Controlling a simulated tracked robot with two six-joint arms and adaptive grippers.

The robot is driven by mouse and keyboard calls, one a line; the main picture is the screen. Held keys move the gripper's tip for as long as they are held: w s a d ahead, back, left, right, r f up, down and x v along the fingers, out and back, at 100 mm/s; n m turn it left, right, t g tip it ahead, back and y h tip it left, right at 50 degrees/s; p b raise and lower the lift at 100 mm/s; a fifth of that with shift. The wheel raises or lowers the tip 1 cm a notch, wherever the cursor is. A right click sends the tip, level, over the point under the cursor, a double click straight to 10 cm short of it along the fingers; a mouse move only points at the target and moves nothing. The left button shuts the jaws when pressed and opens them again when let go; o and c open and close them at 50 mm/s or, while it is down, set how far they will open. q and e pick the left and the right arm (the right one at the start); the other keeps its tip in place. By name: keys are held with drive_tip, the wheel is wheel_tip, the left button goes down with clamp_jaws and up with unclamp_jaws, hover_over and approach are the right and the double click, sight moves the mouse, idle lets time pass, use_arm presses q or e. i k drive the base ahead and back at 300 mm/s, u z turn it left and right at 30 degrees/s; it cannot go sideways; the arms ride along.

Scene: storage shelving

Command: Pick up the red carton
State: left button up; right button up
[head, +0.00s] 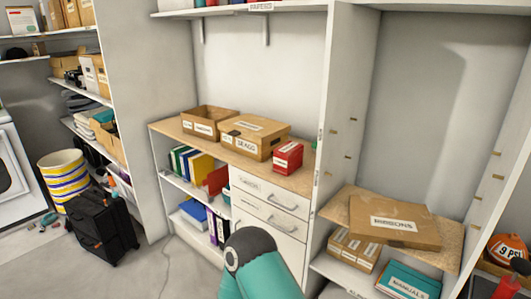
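The red carton (288,157) is a small box with a white label on its front. It stands upright on the wooden countertop (303,181), near the right end, just right of a closed cardboard box marked SEAGG (254,139). Part of one of my arms, teal with a dark joint, rises from the bottom edge in front of the drawers. It is apart from the carton in the picture. Neither gripper shows.
An open cardboard box (204,127) stands left on the countertop. Drawers (268,207) and binder shelves lie below. A white upright panel (338,110) borders the right end. A flat RIBBONS box (394,222) lies on a tilted board. A black suitcase (101,222) stands left.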

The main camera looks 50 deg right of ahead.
sight(288, 157)
drive_tip(key=i, duration=2.6)
drive_tip(key=z, duration=2.5)
